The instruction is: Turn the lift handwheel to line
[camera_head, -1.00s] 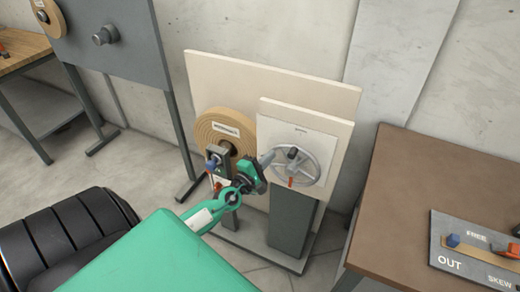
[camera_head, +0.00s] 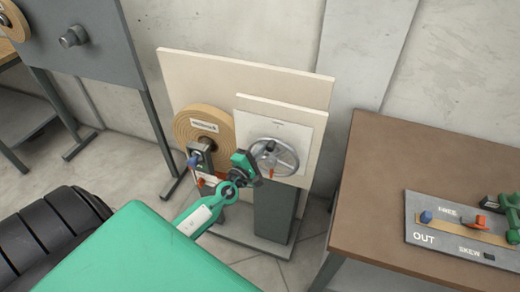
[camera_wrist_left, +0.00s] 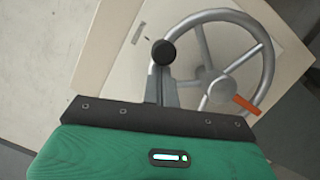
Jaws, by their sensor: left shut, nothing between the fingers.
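The lift handwheel (camera_head: 286,149) is a grey spoked wheel on a pale panel (camera_head: 310,130), with a dark knob (camera_head: 270,146) on its rim. In the left wrist view the wheel (camera_wrist_left: 264,62) shows large, with the black knob (camera_wrist_left: 163,52) at its left and an orange-red marker (camera_wrist_left: 246,104) near the hub. My left gripper (camera_head: 262,163) is at the wheel's lower left; its shut fingers (camera_wrist_left: 161,92) point to the knob. I cannot tell whether they touch it.
A tan roll (camera_head: 188,124) stands left of the panel, with a blue-knobbed and red-tipped fitting before it. A brown table (camera_head: 400,180) at right bears a grey panel (camera_head: 420,238) marked FREE, OUT and SKEW. A grey machine frame (camera_head: 95,50) stands at left.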

